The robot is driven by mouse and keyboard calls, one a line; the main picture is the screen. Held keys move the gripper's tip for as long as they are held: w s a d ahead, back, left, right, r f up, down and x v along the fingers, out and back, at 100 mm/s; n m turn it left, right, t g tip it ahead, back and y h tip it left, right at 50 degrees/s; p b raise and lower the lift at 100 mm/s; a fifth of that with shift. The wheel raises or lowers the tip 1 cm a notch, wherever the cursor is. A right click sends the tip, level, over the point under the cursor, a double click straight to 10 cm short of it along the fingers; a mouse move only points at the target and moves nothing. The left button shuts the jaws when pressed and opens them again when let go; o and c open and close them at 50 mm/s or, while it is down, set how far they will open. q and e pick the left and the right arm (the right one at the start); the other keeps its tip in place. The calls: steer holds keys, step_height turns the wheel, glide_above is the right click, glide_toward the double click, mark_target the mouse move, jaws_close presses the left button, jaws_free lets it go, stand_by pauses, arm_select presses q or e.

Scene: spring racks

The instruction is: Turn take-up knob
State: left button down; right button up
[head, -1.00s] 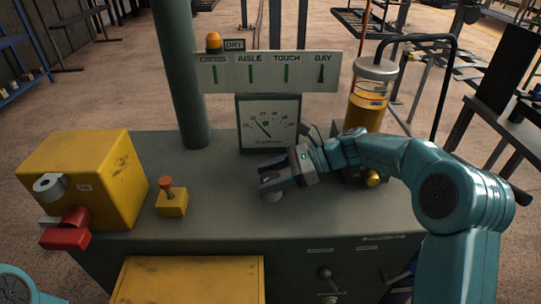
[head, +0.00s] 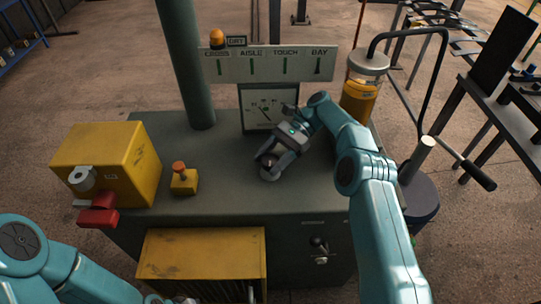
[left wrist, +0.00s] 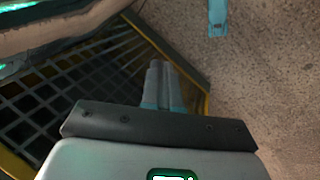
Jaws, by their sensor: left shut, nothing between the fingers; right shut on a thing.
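The take-up knob (head: 269,174) is a small grey round knob on the dark green bench top, in front of the gauge. My right gripper (head: 270,163) reaches down from the upper right and is shut on the knob. Its fingers hide part of the knob. The gauge (head: 262,112) has a white dial, partly hidden by my right wrist. My left gripper is shut and empty in the left wrist view (left wrist: 158,88), above a dark grid with a yellow edge. In the head view my left arm is low at the left.
A yellow box (head: 110,165) with a red lever (head: 98,212) stands on the bench's left, beside an orange-topped button (head: 181,178). A green post (head: 186,65) and a sign panel (head: 268,66) rise behind. An amber-filled cylinder (head: 358,101) stands at the right.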

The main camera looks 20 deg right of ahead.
steer(key=shift+n+g, duration=0.3)
steer(key=shift+g, duration=0.1)
steer(key=shift+f, duration=0.1)
stand_by(0.3)
steer(key=o, duration=1)
steer(key=shift+c, duration=0.2)
